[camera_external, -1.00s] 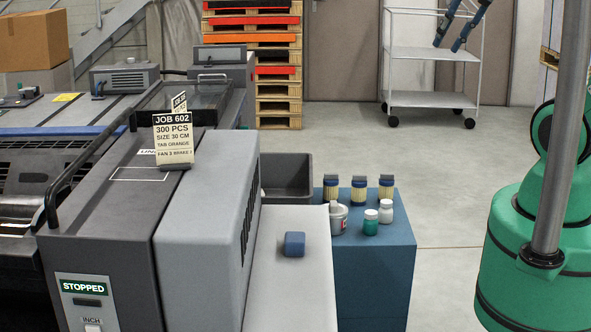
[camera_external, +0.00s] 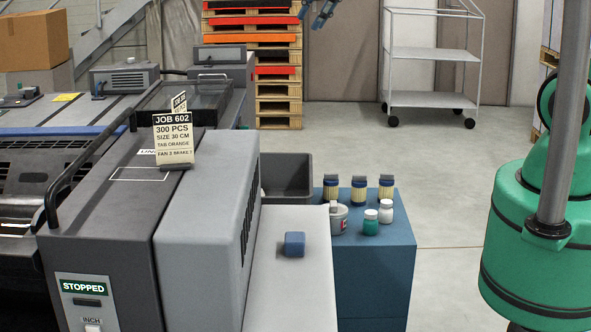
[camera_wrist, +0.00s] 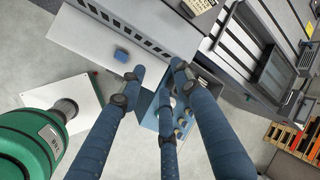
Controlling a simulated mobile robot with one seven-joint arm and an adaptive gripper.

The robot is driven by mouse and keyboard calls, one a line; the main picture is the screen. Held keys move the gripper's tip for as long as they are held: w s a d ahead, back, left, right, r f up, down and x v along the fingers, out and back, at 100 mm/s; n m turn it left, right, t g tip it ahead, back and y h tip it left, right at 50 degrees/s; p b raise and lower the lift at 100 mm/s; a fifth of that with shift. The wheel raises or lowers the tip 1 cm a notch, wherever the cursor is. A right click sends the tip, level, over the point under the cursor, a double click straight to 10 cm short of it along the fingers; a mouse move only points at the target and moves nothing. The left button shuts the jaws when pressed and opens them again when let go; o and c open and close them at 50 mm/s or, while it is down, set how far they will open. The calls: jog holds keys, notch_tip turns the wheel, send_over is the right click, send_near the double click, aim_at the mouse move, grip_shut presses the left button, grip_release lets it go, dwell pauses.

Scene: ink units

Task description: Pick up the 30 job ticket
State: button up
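A cream job ticket (camera_external: 173,140) with a black header reading "JOB 602", "300 PCS" and "SIZE 30 CM" stands upright on the grey press, in the external view. A second ticket (camera_external: 179,102) stands behind it, mostly hidden. In the wrist view a ticket (camera_wrist: 199,6) shows at the top edge, partly cut off. My gripper (camera_external: 318,13) is at the top of the external view, cut off by the frame, to the right of and above the tickets in the picture. In the wrist view its blue fingers (camera_wrist: 158,80) are spread with nothing held.
The press (camera_external: 205,190) fills the left side. A blue block (camera_external: 294,244) lies on a pale ledge (camera_external: 275,285). Jars and a can stand on a blue cabinet (camera_external: 375,270), with a dark bin (camera_external: 288,175) behind.

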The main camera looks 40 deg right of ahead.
jog(key=w+a+f+m+y+p, duration=0.1)
jog(key=w+a+f+m+p, duration=0.25)
jog(key=w+a+m, duration=0.45)
jog(key=m+g+p, duration=0.1)
jog(key=m+p, duration=0.1)
jog(key=m, duration=0.3)
send_near(168, 126)
jog(key=shift+d+r+y, duration=0.2)
jog(key=shift+d+y, duration=0.1)
jog(key=shift+x, duration=4.35)
jog(key=shift+b+x, duration=0.45)
jog(key=shift+x, duration=2.15)
jog(key=shift+s, duration=0.1)
